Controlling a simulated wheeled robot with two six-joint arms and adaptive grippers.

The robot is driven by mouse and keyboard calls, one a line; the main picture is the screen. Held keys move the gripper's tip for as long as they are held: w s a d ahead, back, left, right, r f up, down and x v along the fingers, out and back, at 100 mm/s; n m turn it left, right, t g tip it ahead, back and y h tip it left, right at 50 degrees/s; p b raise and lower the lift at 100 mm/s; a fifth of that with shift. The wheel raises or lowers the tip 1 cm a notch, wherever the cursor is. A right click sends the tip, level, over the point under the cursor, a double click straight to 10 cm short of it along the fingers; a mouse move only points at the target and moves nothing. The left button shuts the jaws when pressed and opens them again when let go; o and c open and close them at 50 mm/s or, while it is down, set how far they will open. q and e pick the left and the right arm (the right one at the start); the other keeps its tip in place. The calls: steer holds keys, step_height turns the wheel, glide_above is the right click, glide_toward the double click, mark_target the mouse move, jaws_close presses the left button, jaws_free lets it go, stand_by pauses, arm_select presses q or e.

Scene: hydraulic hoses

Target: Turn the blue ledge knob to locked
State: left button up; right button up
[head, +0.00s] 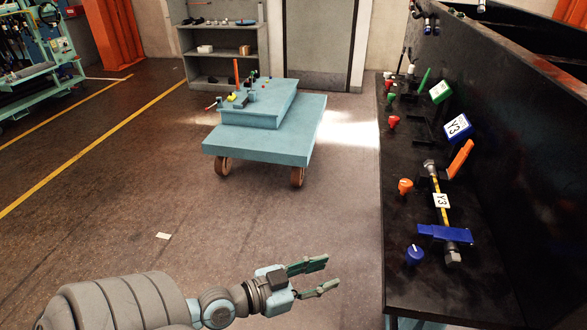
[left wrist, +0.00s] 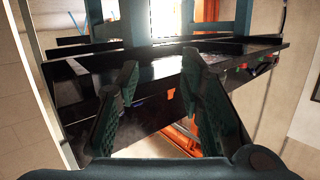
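The blue ledge knob (head: 414,254) stands on the near end of the black ledge (head: 425,290) in the head view, close to its left edge. A pale mark shows on its top. My left gripper (head: 332,273) is open and empty, to the left of the ledge and apart from the knob. In the left wrist view its two fingers (left wrist: 160,95) are spread with nothing between them. The knob cannot be made out in the left wrist view. My right gripper is not in view.
Beside the knob are a blue clamp (head: 446,233) and a yellow hose tagged Y3 (head: 441,203). An orange knob (head: 405,187) and several red and green knobs stand farther along the ledge. A blue cart (head: 265,135) stands behind. The floor between is clear.

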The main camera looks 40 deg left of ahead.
arm_select(q)
steer(key=a+f+n+g+y, duration=0.1)
steer(key=a+f+y, duration=0.1)
steer(key=f, duration=0.5)
steer(key=s+a+f+g+y, duration=0.1)
steer(key=a+f, duration=0.3)
steer(key=f, duration=0.3)
steer(key=shift+s+a+f+n+y+b, duration=0.25)
steer(key=shift+a+f+n+y+b, duration=0.15)
steer(key=shift+b, duration=0.05)
